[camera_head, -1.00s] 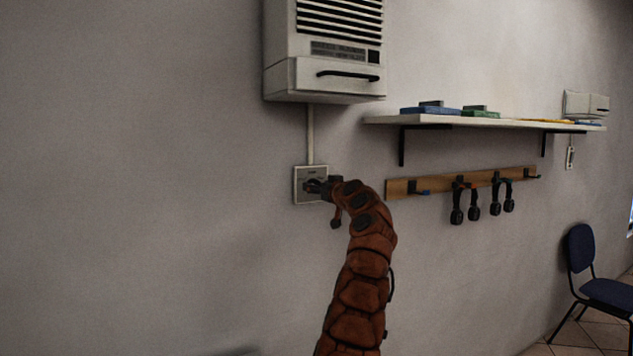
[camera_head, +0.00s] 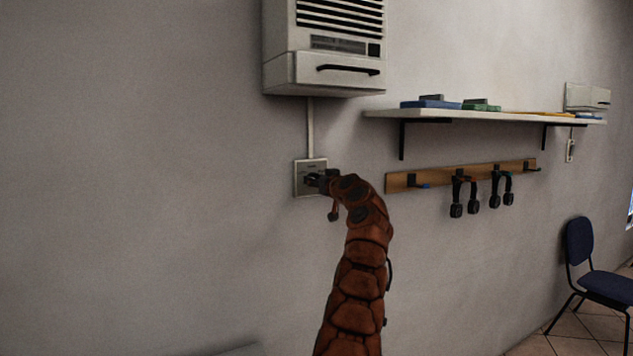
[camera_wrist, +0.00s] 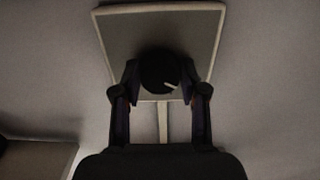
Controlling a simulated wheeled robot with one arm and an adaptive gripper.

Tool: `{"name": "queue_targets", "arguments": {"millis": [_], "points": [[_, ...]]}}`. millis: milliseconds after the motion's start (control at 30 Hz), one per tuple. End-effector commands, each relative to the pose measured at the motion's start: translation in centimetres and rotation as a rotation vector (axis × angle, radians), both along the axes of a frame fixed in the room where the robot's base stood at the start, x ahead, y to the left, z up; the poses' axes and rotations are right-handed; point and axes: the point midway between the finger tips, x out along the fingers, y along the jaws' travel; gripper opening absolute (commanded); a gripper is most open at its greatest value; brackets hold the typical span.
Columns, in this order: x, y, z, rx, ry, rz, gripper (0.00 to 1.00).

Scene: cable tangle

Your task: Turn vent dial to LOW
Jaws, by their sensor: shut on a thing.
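The vent dial is a round black knob (camera_wrist: 160,72) with a short pale pointer mark, on a grey wall plate with a light frame (camera_wrist: 205,30). In the wrist view the mark sits on the knob's right side. My gripper (camera_wrist: 160,80) has one finger on each side of the knob and is shut on it. In the head view the plate (camera_head: 302,166) is on the wall below the vent unit (camera_head: 325,45), with my gripper (camera_head: 318,181) against it. My gripper hides the dial there. I cannot read any label on the plate.
A pale conduit (camera_head: 310,128) joins the plate to the vent unit. To the right are a shelf (camera_head: 385,117) and a wooden hook rail (camera_head: 450,178) with dark headsets. A blue chair (camera_head: 580,243) stands at far right. The wall on the left is bare.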

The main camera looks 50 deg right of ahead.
Motion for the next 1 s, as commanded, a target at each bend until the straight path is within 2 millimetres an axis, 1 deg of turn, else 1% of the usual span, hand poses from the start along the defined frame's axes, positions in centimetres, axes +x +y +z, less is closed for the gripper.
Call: {"name": "queue_targets", "arguments": {"millis": [33,167,367,567,767,1000], "points": [[0.0,-0.01,0.01,0.0,0.0,0.0,0.21],[-0.01,-0.01,0.03,0.0,0.0,0.0,0.08],[-0.02,0.02,0.07,0.012,-0.005,0.0,0.08],[-0.03,0.07,0.24,0.078,-0.028,0.0,0.08],[0.06,0.09,0.17,0.217,-0.07,0.001,0.08],[-0.02,0.09,0.32,0.433,-0.137,0.002,0.08]]}}
